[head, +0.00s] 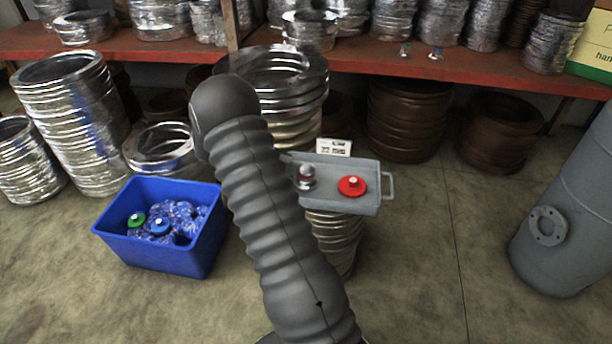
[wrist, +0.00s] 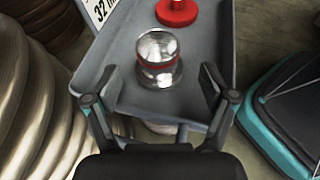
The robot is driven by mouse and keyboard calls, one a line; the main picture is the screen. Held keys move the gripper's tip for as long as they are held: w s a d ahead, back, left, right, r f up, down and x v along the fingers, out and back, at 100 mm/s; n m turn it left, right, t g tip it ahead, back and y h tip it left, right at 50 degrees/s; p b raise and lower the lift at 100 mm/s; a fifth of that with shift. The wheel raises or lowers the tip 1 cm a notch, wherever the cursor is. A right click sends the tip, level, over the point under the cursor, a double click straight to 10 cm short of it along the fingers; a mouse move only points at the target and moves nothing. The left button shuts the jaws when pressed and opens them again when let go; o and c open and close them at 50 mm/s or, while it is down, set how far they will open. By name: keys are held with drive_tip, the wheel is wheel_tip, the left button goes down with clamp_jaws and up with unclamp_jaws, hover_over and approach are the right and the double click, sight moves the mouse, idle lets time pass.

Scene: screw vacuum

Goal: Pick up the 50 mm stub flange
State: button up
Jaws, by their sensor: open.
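A shiny silver metal piece with a rounded top (head: 306,177) stands in the left part of a grey tray (head: 366,205). It also shows in the wrist view (wrist: 158,62). A red flanged piece (head: 352,186) sits to its right in the tray, and at the top of the wrist view (wrist: 178,12). No 50 mm marking is legible on either piece. In the wrist view, my gripper (wrist: 161,82) is open, with one finger on each side of the silver piece. Whether the fingers touch it cannot be told. My arm hides the gripper in the head view.
A white card (head: 333,147) stands behind the tray; its wrist-view text starts with 32. The tray rests on stacked metal rings. A blue bin (head: 165,255) holds green and blue pieces. A grey tank (head: 575,220) stands right. Floor between is clear.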

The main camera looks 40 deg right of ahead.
sight(301, 169)
drive_tip(key=x, duration=0.5)
drive_tip(key=shift+d+r, duration=0.2)
drive_tip(key=c, duration=1.5)
drive_tip(key=shift+o, duration=0.2)
drive_tip(key=shift+r, duration=0.1)
